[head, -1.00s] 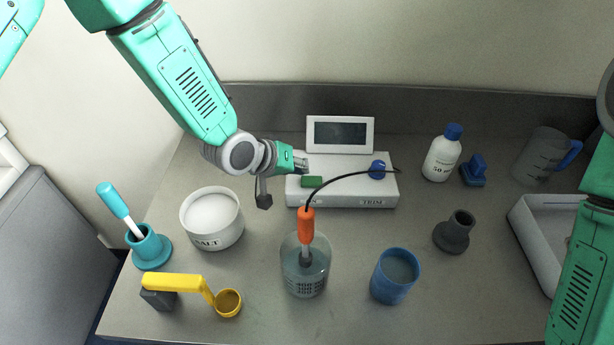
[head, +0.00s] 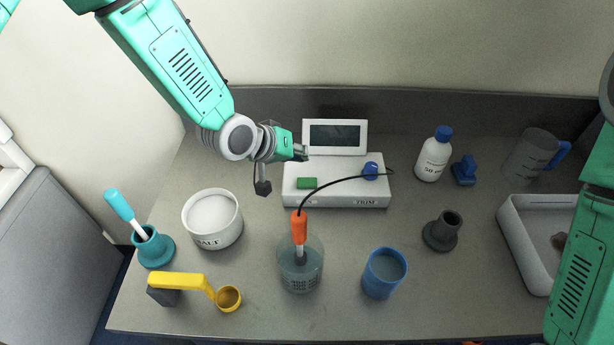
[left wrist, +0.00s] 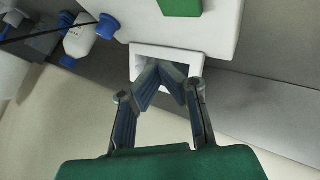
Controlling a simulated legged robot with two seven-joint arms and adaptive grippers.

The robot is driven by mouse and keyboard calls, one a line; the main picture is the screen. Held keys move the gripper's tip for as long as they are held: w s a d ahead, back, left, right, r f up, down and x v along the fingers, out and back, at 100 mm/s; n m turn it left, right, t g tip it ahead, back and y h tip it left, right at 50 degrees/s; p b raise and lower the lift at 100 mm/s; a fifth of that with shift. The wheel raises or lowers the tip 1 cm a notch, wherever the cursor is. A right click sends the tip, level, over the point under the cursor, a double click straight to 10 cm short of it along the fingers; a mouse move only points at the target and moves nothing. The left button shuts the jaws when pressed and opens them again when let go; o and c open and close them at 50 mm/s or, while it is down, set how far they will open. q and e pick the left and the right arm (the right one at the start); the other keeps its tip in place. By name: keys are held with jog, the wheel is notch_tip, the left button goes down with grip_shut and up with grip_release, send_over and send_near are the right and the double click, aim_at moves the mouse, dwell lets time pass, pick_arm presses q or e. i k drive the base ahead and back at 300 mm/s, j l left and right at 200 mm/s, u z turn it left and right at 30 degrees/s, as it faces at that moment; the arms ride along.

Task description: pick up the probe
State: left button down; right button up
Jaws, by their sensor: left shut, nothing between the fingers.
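The probe (head: 299,229) has an orange handle and stands upright in a clear beaker (head: 312,262) with liquid, its lower part seen through the glass. A black cable (head: 340,182) runs from its top to the white meter (head: 350,193). My left gripper (head: 302,152) is behind and above the probe, over the meter's left part beside its display (head: 335,135), apart from the probe. In the left wrist view my left gripper (left wrist: 163,70) has its fingertips together with nothing held, in front of the display. The probe is not visible there. My right gripper is out of view.
Left of the beaker are a salt pot (head: 212,220), a yellow scoop (head: 190,282) and a teal holder (head: 152,247). To the right are a blue cup (head: 384,274), a dark stand (head: 441,232), a bottle (head: 433,155), a jug (head: 529,155) and a white tray (head: 522,245).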

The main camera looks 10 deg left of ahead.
aim_at(298, 224)
jog(key=k, duration=1)
